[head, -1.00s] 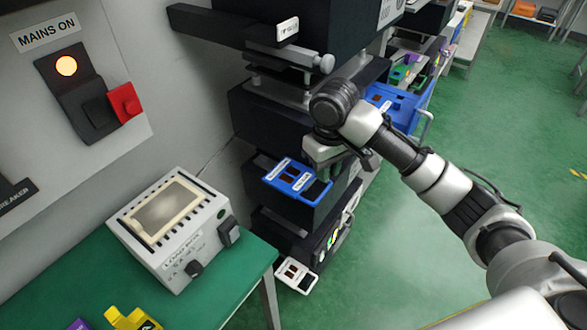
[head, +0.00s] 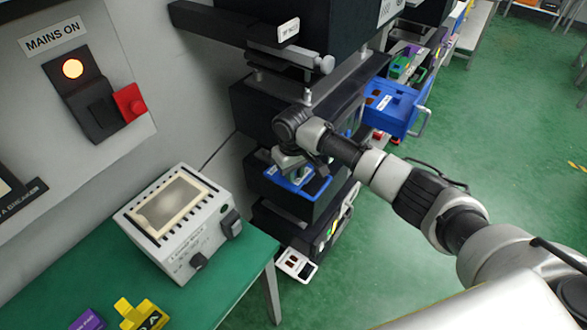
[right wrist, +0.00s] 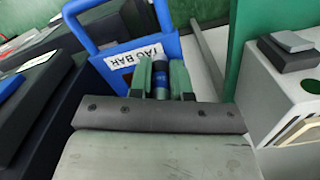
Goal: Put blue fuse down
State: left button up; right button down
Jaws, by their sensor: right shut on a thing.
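My right gripper (head: 293,168) is low over the blue tray-like piece (head: 313,187) on the dark cabinet stack. It also shows in the right wrist view (right wrist: 161,78), its green fingers shut on a small dark-blue cylinder, the blue fuse (right wrist: 160,82). Behind the fingers is a blue frame with a white "TAG BAR" label (right wrist: 135,57). I cannot tell whether the fuse touches anything below. My left gripper is not in view.
A grey instrument box (head: 188,225) stands on the green bench (head: 235,275), left of the stack. Another blue tray (head: 392,108) sticks out farther back. A white panel (head: 297,264) juts out low. Green floor (head: 480,150) at right is open.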

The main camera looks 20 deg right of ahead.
jog(key=shift+f, duration=0.15)
jog(key=c, duration=1.1)
grip_release()
jog(key=shift+r+b, duration=0.9)
jog(key=shift+r, duration=3.05)
